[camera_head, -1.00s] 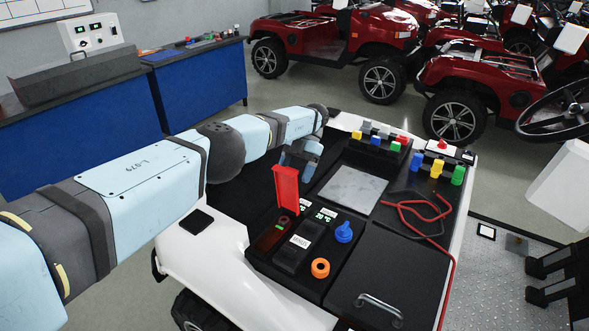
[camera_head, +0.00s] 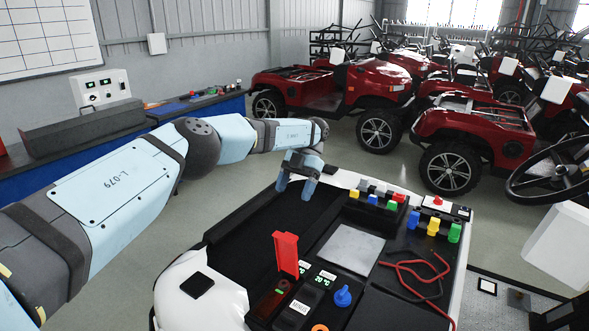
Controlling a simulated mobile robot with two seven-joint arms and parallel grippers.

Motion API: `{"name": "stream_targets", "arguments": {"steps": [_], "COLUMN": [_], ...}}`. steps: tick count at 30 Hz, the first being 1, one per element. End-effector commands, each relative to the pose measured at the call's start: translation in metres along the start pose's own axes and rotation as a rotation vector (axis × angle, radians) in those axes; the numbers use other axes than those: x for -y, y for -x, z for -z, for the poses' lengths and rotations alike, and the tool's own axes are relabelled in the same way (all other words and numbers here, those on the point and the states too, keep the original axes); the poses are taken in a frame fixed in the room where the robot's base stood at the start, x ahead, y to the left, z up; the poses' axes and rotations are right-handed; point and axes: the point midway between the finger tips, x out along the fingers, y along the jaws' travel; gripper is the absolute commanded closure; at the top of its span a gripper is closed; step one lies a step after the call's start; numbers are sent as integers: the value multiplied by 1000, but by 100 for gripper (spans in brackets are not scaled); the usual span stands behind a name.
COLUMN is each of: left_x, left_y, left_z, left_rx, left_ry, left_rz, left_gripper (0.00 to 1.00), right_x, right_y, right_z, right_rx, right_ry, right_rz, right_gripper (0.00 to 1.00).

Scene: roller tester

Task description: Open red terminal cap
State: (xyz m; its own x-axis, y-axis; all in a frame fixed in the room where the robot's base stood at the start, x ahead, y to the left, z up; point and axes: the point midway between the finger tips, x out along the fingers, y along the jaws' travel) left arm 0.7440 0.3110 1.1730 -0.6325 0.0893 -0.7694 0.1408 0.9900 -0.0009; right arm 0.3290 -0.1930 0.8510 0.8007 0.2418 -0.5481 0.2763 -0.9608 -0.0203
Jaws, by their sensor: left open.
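The red terminal cap (camera_head: 286,254) stands upright, raised open on its hinge, on the black panel of the white cart. A dark red base (camera_head: 270,304) lies just in front of it. A black cover marked MINUS (camera_head: 300,308) lies flat to its right. My left gripper (camera_head: 296,190) is open and empty. It is above the far left part of the cart, behind the red cap and apart from it, fingers pointing down. My right gripper is not seen as a gripper; only dark parts (camera_head: 570,315) show at the lower right edge.
A blue knob (camera_head: 342,296) and an orange ring (camera_head: 320,328) are near the cap. Colored blocks (camera_head: 433,226), red and black cables (camera_head: 415,270) and a grey plate (camera_head: 350,250) sit on the cart. A blue workbench (camera_head: 200,108) and red vehicles (camera_head: 470,140) stand behind.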

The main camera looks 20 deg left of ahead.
Motion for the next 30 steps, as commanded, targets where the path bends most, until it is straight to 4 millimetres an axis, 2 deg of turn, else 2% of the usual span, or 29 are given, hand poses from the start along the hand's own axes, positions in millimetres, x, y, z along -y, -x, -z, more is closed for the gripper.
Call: {"name": "stream_targets", "arguments": {"steps": [1, 6, 18, 20, 23, 25, 27, 29, 30], "left_x": [0, 0, 0, 2, 14, 37, 72, 110, 138], "left_y": [10, 26, 30, 29, 12, -15, -54, -92, -116], "left_z": [8, 21, 25, 24, 14, -3, -22, -37, -44], "left_rx": [1, 0, -1, -1, -5, -5, -1, 10, 21], "left_ry": [1, -1, -1, -4, -41, -106, -198, -290, -350], "left_rz": [-3, -2, 0, 1, 17, 48, 102, 167, 218], "left_gripper": [28, 28, 28, 41, 64, 80, 97, 100, 100], "right_x": [0, 0, 0, 0, 0, 0, 0, 0, 0], "right_y": [3, 6, 6, 6, 6, 5, 5, 5, 5], "right_z": [4, 8, 8, 8, 7, 6, 6, 6, 6], "right_rx": [0, 1, 3, 3, 4, 4, 4, 4, 4], "right_ry": [0, 1, 1, 1, 1, 1, 1, 1, 1], "right_rz": [0, 0, 0, 0, 0, 0, 0, 0, -1], "right_gripper": [57, 57, 57, 57, 57, 57, 57, 57, 57]}}
